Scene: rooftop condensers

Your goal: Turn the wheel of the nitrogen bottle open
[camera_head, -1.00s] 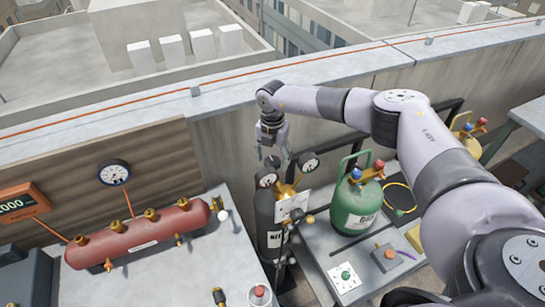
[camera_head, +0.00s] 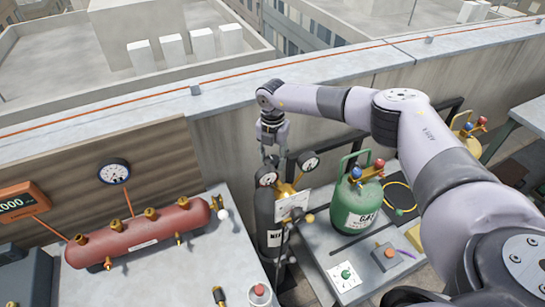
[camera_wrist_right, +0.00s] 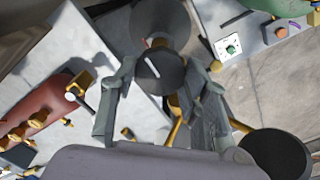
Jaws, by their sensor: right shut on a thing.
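The nitrogen bottle (camera_head: 264,218) is the dark upright cylinder with a white label, in the middle of the head view. My right gripper (camera_head: 275,161) reaches down onto its top from the far side. In the right wrist view, a dark round wheel (camera_wrist_right: 158,76) with a white mark lies between the two fingertips of my right gripper (camera_wrist_right: 158,72), which is shut on it. The bottle's grey body shows beyond the wheel there. In the head view the wheel is hidden by the fingers and gauges. My left gripper is out of view.
Two gauges (camera_head: 309,162) on brass fittings and a white plate (camera_head: 291,203) crowd the bottle's top. A red tank (camera_head: 140,234) is on the left bench. A green gas bottle (camera_head: 357,208) stands on the right. A parapet (camera_head: 210,101) runs behind.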

